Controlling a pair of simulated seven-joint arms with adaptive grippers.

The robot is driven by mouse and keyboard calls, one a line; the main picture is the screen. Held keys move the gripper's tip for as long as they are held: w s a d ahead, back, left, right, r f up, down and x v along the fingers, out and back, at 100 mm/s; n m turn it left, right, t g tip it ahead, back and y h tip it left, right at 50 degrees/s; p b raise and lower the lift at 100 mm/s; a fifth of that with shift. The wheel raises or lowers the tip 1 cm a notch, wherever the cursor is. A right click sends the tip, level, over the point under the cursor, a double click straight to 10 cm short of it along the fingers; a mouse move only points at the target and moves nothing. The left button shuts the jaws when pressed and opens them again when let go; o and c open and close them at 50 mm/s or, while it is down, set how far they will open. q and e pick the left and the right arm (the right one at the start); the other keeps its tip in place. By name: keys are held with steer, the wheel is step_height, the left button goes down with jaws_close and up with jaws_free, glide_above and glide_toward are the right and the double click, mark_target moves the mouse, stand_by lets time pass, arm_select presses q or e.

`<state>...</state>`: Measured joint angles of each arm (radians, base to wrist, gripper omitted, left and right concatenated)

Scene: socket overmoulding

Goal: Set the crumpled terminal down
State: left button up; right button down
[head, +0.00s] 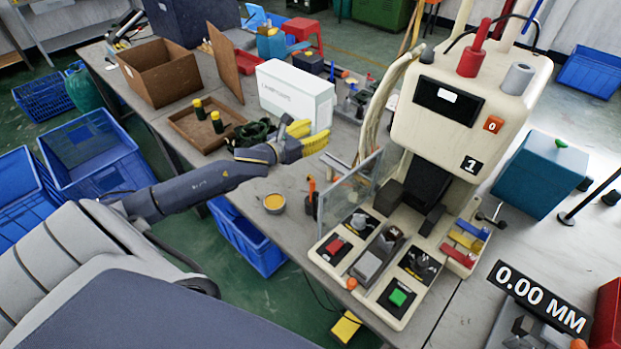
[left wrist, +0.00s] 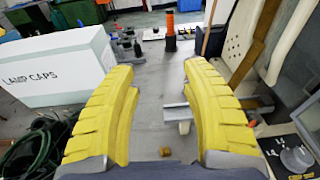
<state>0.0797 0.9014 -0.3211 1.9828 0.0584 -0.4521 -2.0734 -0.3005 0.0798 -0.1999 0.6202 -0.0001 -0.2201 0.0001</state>
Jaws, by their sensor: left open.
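My left gripper (head: 311,134) reaches over the table beside the white lamp caps box, its yellow fingers spread apart. In the left wrist view the fingers (left wrist: 160,78) are wide apart with nothing held between them. A small brown piece (left wrist: 165,152) shows low between the fingers in that view. It may be the crumpled terminal, but it is too small to tell its shape or whether it rests on the table. I cannot make it out in the head view. My right gripper is not in view.
The lamp caps box (head: 296,96) and a dark green cable coil (head: 252,133) lie close to the gripper. A clear guard (head: 348,192) and the cream press (head: 455,115) stand to the right. A round tin (head: 274,203) sits near the table's front edge.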

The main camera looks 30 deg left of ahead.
arm_select(q)
steer(key=w+d+r+n+g+y, duration=0.1)
steer(key=w+r+n, duration=0.3)
steer(key=w+n, duration=0.15)
steer(key=w+d+r+n+g, duration=0.1)
steer(key=w+r+n+g, duration=0.2)
steer(key=w, duration=0.4)
steer(key=n+g+y, duration=0.2)
steer(key=n+g, duration=1)
steer(key=n, duration=1.6)
glide_above(310, 176)
step_height(310, 176, down, 10)
steer(key=f, duration=1.1)
steer(key=shift+w+d, duration=0.1)
steer(key=shift+w, duration=0.2)
steer(key=shift+s+f, duration=0.2)
steer(key=shift+f, duration=2.45)
